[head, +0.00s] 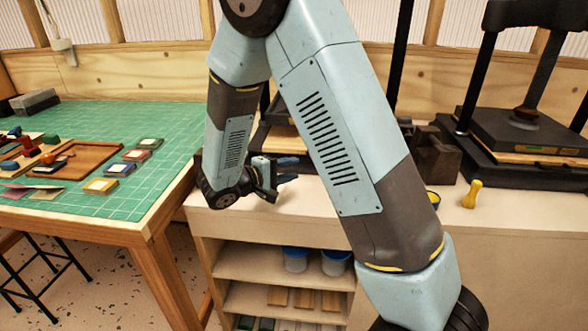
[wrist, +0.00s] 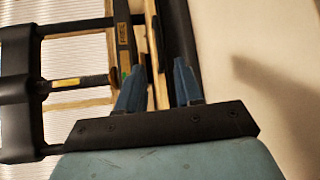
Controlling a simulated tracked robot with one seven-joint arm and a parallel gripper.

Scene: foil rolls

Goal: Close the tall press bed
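My gripper (head: 286,170) is in front of a black press that stands on the pale counter, mostly hidden behind my arm in the head view. Its two blue fingers are apart, with nothing visibly clamped. The wrist view shows my gripper (wrist: 158,80) open, facing a black press turned sideways in the picture. The press has a black platen (wrist: 123,35), with pale wooden boards (wrist: 151,50) beside it that line up with the gap between the fingers. I cannot tell whether the fingers touch anything. A second black press (head: 515,135) stands at the right. I cannot tell which is the tall one.
A yellow-handled tool (head: 472,194) and dark blocks (head: 430,155) sit on the counter (head: 320,215) between the presses. Shelves below hold blue tubs (head: 296,260) and boards. A green-topped table (head: 100,205) with ink pads and a wooden tray stands at left.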

